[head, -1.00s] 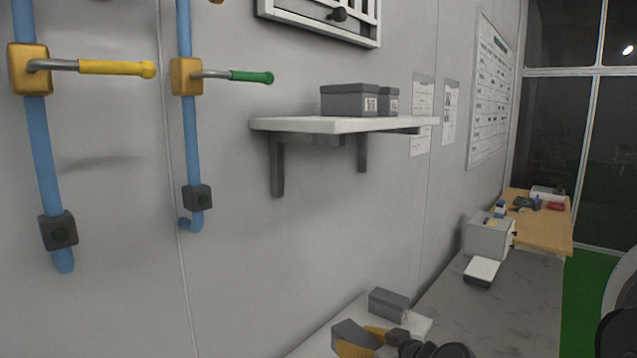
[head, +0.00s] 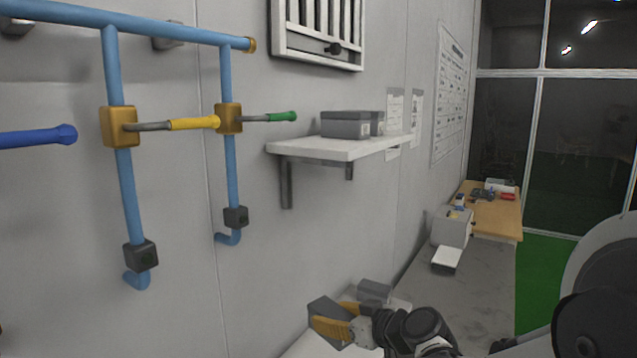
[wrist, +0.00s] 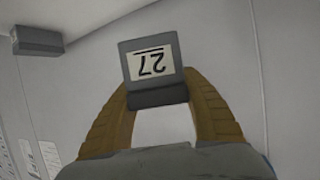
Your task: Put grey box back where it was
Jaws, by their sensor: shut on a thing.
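My gripper (head: 333,327) has yellow-orange fingers and is shut on a grey box (head: 328,311) low in the head view, above a white surface by the wall. In the wrist view the held grey box (wrist: 151,95) sits between the fingertips, its label "27" upside down. Another grey box (head: 374,290) rests low, just behind my gripper. One grey box (wrist: 37,40) also shows at the wrist view's upper left.
Blue pipes with a blue handle (head: 40,136), a yellow handle (head: 195,123) and a green handle (head: 270,117) run along the wall at left. A counter (head: 470,300) carries a grey device (head: 452,226). The shelf's left front part is bare.

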